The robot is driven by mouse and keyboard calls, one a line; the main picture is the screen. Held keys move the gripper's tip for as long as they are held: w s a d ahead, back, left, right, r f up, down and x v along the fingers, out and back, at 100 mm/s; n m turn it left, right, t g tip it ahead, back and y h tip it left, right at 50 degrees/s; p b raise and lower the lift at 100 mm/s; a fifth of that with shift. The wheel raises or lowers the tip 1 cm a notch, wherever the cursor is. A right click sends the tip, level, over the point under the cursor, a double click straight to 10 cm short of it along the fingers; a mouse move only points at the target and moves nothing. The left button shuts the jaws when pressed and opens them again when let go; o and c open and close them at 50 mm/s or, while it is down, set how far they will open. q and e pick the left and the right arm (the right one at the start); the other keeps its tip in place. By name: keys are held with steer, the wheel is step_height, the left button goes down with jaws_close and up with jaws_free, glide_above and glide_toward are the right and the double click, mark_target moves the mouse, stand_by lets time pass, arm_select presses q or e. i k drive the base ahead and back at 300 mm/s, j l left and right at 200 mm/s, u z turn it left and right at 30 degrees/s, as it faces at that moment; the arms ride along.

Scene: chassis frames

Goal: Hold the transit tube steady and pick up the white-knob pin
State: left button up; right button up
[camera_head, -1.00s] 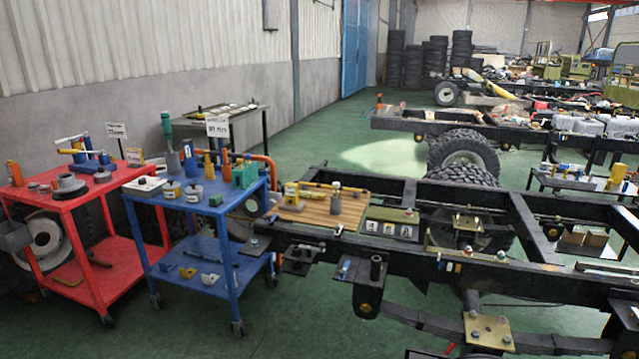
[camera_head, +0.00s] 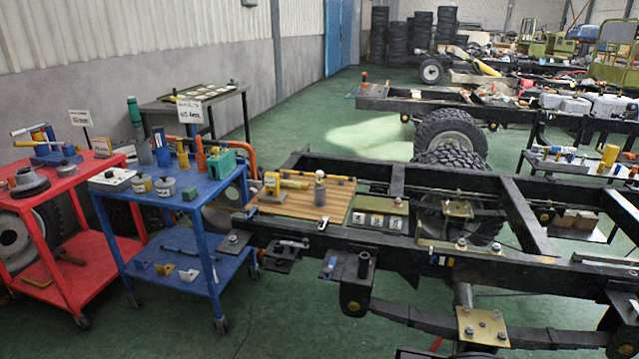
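Neither of my grippers is in view. A wooden board (camera_head: 300,207) lies on the near left corner of the black chassis frame (camera_head: 400,256). On it stand a yellow block (camera_head: 272,183) and a small grey cylinder (camera_head: 320,194) with a pale round top.
A blue cart (camera_head: 215,199) with tools and pots stands left of the chassis, and a red cart (camera_head: 70,195) stands further left. Green floor (camera_head: 290,320) is clear in front.

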mark_target(318, 174)
steer(key=i+j+z, duration=0.1)
steer(key=i+j, duration=0.15)
steer(key=i+j+z, duration=0.1)
steer(key=j, duration=0.3)
steer(key=i+j+z, duration=0.1)
steer(key=i+j, duration=0.25)
steer(key=i+j+z, duration=0.1)
steer(key=j, duration=0.25)
steer(key=i+j+z, duration=0.1)
steer(key=i+j, duration=0.2)
steer(key=j, duration=0.1)
